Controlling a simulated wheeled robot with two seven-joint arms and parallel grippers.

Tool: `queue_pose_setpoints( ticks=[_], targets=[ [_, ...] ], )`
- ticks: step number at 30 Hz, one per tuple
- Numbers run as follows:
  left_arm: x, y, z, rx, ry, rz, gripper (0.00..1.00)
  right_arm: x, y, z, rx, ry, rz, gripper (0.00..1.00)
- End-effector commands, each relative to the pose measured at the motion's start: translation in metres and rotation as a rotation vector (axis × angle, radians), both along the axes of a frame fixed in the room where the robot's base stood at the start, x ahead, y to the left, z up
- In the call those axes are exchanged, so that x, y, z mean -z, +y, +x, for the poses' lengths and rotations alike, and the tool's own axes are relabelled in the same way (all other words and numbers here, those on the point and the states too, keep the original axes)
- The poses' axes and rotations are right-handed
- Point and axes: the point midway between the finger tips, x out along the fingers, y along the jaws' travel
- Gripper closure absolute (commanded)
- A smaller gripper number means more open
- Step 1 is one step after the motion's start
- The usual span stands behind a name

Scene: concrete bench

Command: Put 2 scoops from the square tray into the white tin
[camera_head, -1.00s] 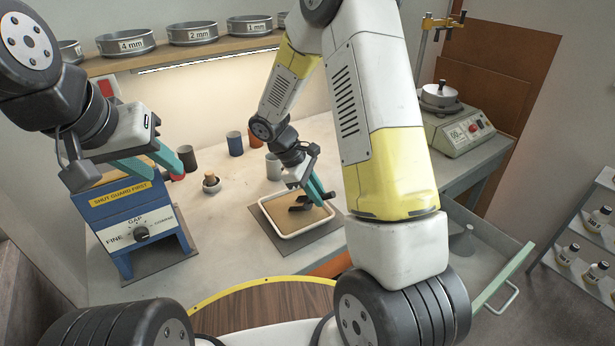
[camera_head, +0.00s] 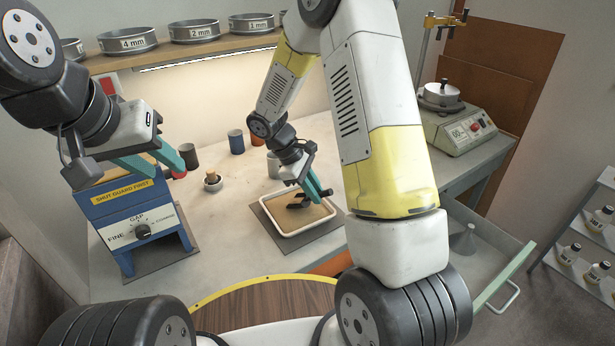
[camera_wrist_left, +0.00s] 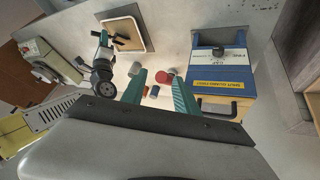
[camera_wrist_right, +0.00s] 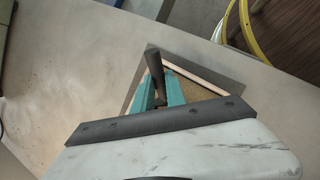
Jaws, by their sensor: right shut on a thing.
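The square tray (camera_head: 278,232) has a white rim and a layer of tan grain, and lies on a grey mat on the bench. My right gripper (camera_head: 318,188) is shut on a dark scoop (camera_head: 298,204), which is low at the grain inside the tray. In the right wrist view the scoop's dark handle (camera_wrist_right: 153,62) rises between the fingers. Whether the scoop holds grain cannot be told. A pale tin (camera_head: 273,166), apparently the white one, stands behind the tray, partly hidden by my right gripper. My left gripper (camera_head: 158,162) is open and empty, above the blue mill.
The blue mill (camera_head: 140,212) stands at the left. A balance (camera_head: 460,130) is at the right. Bench between mill and tray is clear.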

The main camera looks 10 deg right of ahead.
Motion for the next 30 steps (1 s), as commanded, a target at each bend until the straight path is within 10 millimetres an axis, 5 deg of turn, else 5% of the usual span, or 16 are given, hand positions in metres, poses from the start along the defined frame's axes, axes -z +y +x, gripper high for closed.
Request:
queue_pose_setpoints(
  ticks=[30],
  targets=[
    [0.0,0.0,0.0,0.0,0.0,0.0,0.64,0.0,0.015,0.012,-0.001,0.0,0.0,1.0]
  ],
)
